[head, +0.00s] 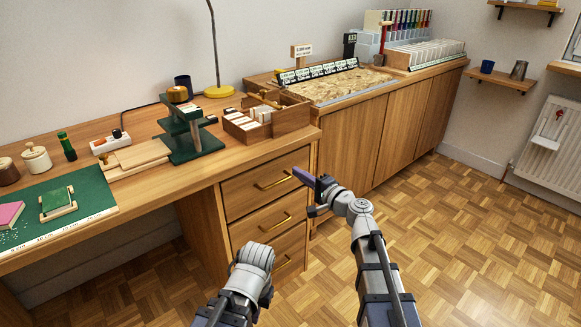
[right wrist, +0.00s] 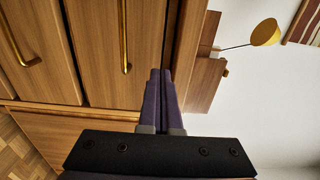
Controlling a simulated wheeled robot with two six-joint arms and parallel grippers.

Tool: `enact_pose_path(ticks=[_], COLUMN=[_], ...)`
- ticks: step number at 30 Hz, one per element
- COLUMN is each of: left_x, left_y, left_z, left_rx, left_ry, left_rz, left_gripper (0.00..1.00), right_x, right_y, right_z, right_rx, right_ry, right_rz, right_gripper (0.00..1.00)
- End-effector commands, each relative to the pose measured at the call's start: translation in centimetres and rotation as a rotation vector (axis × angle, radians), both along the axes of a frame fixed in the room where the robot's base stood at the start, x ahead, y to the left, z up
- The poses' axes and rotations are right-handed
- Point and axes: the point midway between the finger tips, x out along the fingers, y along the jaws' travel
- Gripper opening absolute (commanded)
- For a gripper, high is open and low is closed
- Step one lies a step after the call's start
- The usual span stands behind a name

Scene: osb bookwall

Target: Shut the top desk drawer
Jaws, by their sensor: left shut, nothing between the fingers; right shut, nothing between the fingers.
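The top desk drawer (head: 245,191) is the uppermost wooden front under the desk's right end, with a brass bar handle (head: 274,181). Its front looks about in line with the drawers below; I cannot tell if a small gap remains. It also fills the middle of the right wrist view (right wrist: 98,60). My right gripper (head: 300,175) is shut and empty, its purple fingers by the drawer's upper right corner. In the right wrist view the fingertips (right wrist: 160,75) overlap the drawer's edge; contact is unclear. My left wrist shows low in the head view, its fingers hidden.
Two lower drawers (head: 262,224) with brass handles sit below. The desktop (head: 200,180) holds a wooden box (head: 290,118), a green stand (head: 185,142) and a lamp (head: 219,91). A long cabinet (head: 345,155) adjoins at right. The parquet floor (head: 460,240) is clear.

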Motion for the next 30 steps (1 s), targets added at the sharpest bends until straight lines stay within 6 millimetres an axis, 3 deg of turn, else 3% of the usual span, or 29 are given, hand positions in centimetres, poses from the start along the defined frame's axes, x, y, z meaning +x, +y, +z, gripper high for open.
enact_pose_path(ticks=[3, 9, 20, 23, 25, 30], left_x=[0.0, 0.0, 0.0, 0.0, 0.0, 0.0], left_y=[0.0, 0.0, 0.0, 0.0, 0.0, 0.0], left_z=[0.0, 0.0, 0.0, 0.1, 0.3, 0.8], left_rx=[0.000, 0.000, 0.000, 0.000, 0.000, 0.001], left_ry=[0.000, 0.000, 0.000, 0.000, 0.000, 0.000], left_rz=[0.000, 0.000, 0.000, 0.000, 0.001, 0.001], left_gripper=[0.00, 0.00, 0.00, 0.00, 0.00, 0.00], right_x=[-2.4, -4.5, -5.4, -6.3, -7.8, -14.1], right_y=[-1.6, -3.1, -3.4, -1.3, 1.5, 8.0], right_z=[0.0, 0.0, -0.2, -1.3, -3.0, -9.6], right_rx=[0.000, -0.001, -0.011, -0.084, -0.189, -0.560], right_ry=[0.000, 0.000, 0.002, 0.015, 0.036, 0.124], right_rz=[-0.003, -0.001, 0.009, 0.070, 0.158, 0.450], right_gripper=[0.00, 0.00, 0.00, 0.00, 0.00, 0.00])
